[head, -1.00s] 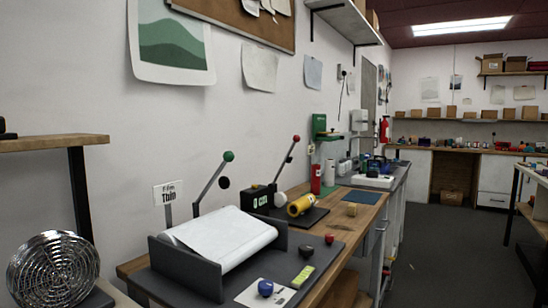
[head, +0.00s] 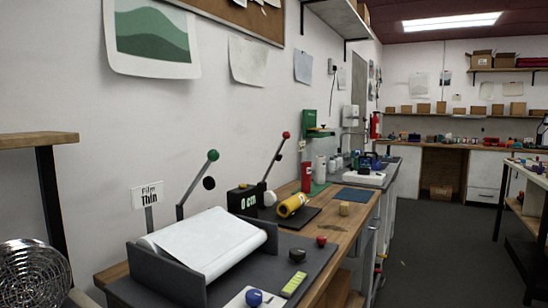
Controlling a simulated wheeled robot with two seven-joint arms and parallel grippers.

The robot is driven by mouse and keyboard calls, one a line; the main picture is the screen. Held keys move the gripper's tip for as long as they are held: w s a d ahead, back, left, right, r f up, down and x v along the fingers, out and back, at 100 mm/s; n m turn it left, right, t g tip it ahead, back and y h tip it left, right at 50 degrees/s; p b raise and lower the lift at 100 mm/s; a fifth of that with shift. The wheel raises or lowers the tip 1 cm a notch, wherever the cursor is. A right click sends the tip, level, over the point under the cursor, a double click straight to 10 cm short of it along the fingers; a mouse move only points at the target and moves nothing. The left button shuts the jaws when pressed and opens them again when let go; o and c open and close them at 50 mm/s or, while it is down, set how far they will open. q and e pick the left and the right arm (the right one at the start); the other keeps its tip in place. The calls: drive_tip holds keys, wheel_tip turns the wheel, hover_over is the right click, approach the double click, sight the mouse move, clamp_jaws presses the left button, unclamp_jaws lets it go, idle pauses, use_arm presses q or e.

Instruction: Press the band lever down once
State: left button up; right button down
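Two levers stand upright and tilted behind the bench top. One has a green knob (head: 212,155) on a grey arm and rises behind the white film roll (head: 205,242). The other has a red knob (head: 286,135) and rises beside a black box (head: 246,199) reading "0 cm". No label shows which one is the band lever. The roll lies in a dark grey cradle (head: 165,272) with a sign (head: 147,195) reading "Film Thin" behind it. Neither of my grippers is in view.
A yellow roll (head: 292,205) lies on a dark plate beside the box. Dark, red and blue knobs and a yellow-green strip (head: 294,284) sit at the front. A wire-grilled round object (head: 30,275) is at far left. Open floor (head: 440,250) lies right of the bench.

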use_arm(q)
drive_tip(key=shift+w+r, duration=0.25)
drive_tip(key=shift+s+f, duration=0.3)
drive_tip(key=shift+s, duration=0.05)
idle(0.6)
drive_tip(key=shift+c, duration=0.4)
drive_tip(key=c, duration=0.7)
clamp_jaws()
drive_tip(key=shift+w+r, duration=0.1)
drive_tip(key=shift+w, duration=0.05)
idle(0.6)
